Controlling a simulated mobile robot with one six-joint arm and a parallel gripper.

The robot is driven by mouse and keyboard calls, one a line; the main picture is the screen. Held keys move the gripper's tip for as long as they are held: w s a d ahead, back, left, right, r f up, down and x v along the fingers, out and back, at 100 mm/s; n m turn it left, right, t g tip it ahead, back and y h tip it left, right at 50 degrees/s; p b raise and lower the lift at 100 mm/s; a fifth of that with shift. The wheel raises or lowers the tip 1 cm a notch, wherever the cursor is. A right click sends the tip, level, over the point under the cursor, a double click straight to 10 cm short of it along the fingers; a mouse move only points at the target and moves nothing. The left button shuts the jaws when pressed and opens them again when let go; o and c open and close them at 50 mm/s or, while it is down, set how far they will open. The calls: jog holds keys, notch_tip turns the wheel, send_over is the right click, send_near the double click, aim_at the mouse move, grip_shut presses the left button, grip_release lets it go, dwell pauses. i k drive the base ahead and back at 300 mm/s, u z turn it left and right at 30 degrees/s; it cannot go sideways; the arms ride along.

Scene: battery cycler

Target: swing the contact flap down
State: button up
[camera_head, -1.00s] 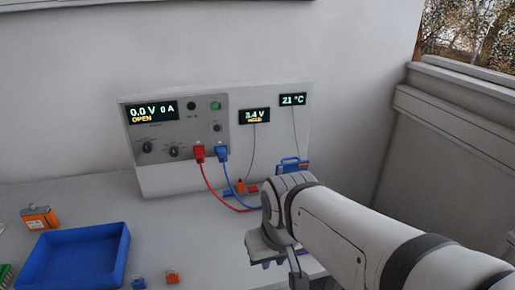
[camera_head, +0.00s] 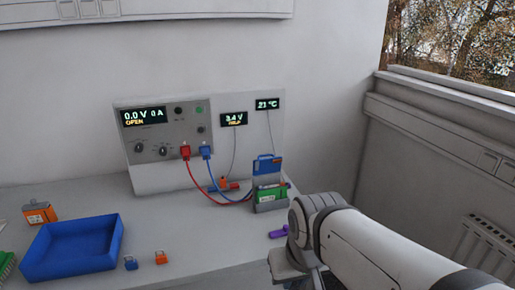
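The contact flap appears to be the blue piece (camera_head: 266,165) standing raised at the top back of a grey cell holder (camera_head: 270,206) on the bench. A green cell (camera_head: 272,194) with an orange patch sits in the holder below it. The red and blue leads run from the cycler to the holder. My gripper (camera_head: 290,280) is at the bottom edge, in front of the holder and apart from it. Its fingers are mostly cut off by the frame, so I cannot see how far apart they are.
The cycler panel (camera_head: 160,150) stands behind, its display reading 0.0 V, 0 A, OPEN. A purple piece (camera_head: 279,232) lies between the holder and my arm. A blue tray (camera_head: 118,245), an orange cell (camera_head: 39,213) and small blue and orange pieces are at left.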

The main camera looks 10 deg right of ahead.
aim_at(274, 164)
jog(key=z, duration=0.15)
jog(key=i, duration=1)
jog(key=z, duration=0.05)
